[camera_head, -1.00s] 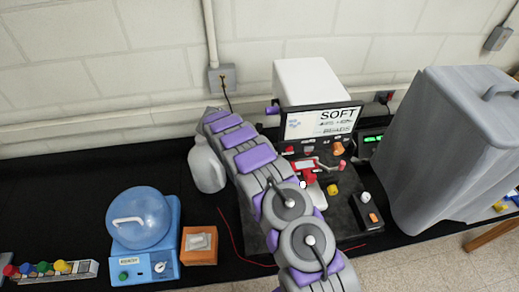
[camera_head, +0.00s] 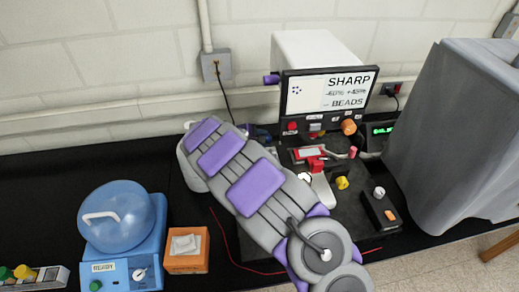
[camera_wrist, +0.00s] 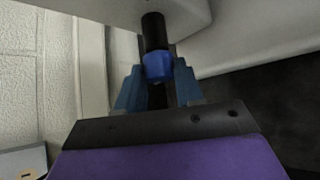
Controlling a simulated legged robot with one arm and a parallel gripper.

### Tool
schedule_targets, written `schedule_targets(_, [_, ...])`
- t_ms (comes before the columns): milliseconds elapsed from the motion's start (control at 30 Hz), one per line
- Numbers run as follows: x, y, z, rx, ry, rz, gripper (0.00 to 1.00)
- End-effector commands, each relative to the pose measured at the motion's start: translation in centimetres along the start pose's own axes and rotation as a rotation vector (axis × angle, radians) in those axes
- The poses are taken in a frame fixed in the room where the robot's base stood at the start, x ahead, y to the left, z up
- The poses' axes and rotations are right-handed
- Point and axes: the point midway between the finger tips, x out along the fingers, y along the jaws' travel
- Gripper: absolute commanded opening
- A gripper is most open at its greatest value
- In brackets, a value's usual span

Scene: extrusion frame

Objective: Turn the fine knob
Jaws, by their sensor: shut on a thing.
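In the wrist view, a blue knob (camera_wrist: 158,66) sits on the end of a black shaft that comes out of a pale grey housing. My gripper (camera_wrist: 158,88) has its blue-grey fingers closed on either side of this knob. No label shows on it, so I cannot read whether it is the fine one. The microscope-like machine has a white housing (camera_head: 318,55) and a screen (camera_head: 330,92) reading "SHARP" and "BEADS". A purple knob (camera_head: 271,79) sticks out at the housing's left side.
A red part (camera_head: 316,164), a yellow knob (camera_head: 342,183) and an orange knob (camera_head: 348,126) are on the machine. A grey covered object (camera_head: 450,140) stands close on the right. A blue device (camera_head: 125,225) and an orange box (camera_head: 187,250) stand at left.

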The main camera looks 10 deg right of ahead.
Motion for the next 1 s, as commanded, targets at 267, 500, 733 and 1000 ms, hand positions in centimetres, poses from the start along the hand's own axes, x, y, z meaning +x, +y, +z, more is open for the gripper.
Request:
schedule_targets(267, [0.45,-0.56,-0.09,0.107,-0.006,0.108,0.06])
schedule_targets(500, [0.25,-0.54,-0.1,0.165,-0.007,0.166,0.06])
schedule_targets(733, [0.07,-0.48,-0.1,0.19,-0.005,0.19,0.06])
schedule_targets(1000, [-0.02,-0.47,-0.14,0.195,-0.004,0.193,0.06])
